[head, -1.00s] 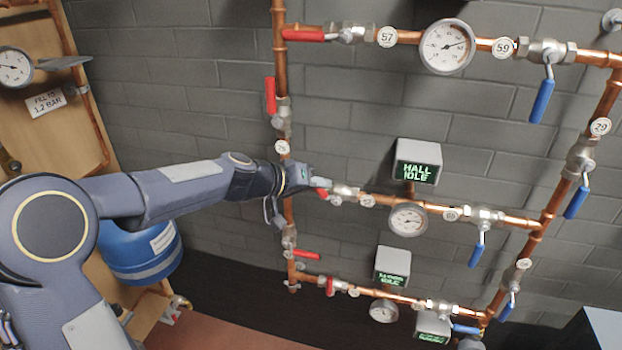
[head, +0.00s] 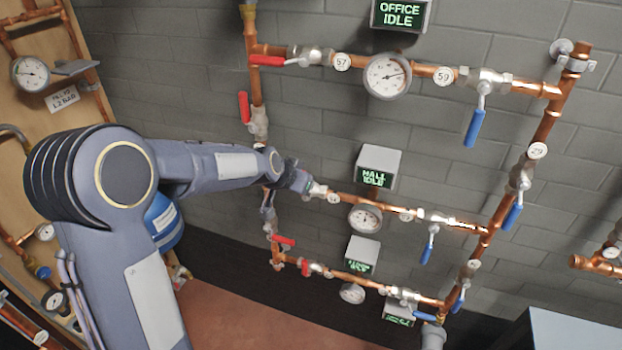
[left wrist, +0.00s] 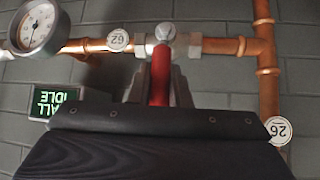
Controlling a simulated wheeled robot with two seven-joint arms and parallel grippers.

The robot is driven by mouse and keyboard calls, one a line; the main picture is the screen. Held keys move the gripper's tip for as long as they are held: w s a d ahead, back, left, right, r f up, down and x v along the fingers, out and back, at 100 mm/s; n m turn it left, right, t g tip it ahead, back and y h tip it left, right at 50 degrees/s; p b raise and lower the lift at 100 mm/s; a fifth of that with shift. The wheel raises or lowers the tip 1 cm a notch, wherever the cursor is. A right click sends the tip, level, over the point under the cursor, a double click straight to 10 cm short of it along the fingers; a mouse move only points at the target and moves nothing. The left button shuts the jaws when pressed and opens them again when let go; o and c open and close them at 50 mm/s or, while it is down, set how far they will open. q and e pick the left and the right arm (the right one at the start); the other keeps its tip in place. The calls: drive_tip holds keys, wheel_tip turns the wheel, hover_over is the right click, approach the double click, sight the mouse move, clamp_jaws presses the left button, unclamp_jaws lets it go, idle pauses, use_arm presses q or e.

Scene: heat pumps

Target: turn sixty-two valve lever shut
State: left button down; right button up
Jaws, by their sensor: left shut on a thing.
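The valve tagged 62 sits on the middle copper pipe; its metal body (left wrist: 168,42) and round tag (left wrist: 118,40) show in the left wrist view, where labels are upside down. Its red lever (left wrist: 160,76) runs from the valve stem towards my gripper and looks crosswise to the pipe there. My left gripper (left wrist: 160,92) is shut on this lever, one finger on each side. In the head view, my left gripper (head: 305,184) is at the valve (head: 318,190) and mostly hides the lever. My right gripper is not in view.
A gauge (head: 365,218) and the HALL IDLE box (head: 377,166) are right of the valve. A vertical pipe with tag 26 (left wrist: 278,130) stands close beside the gripper. Another red lever (head: 244,107) is above left, and one (head: 284,240) is below.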

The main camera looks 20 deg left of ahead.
use_arm(q)
drive_tip(key=shift+d, duration=0.1)
idle(0.4)
drive_tip(key=c, duration=1.3)
unclamp_jaws()
drive_tip(key=shift+c, duration=0.2)
drive_tip(key=v, duration=0.7)
drive_tip(key=shift+s+r, duration=0.25)
drive_tip(key=shift+s, duration=0.05)
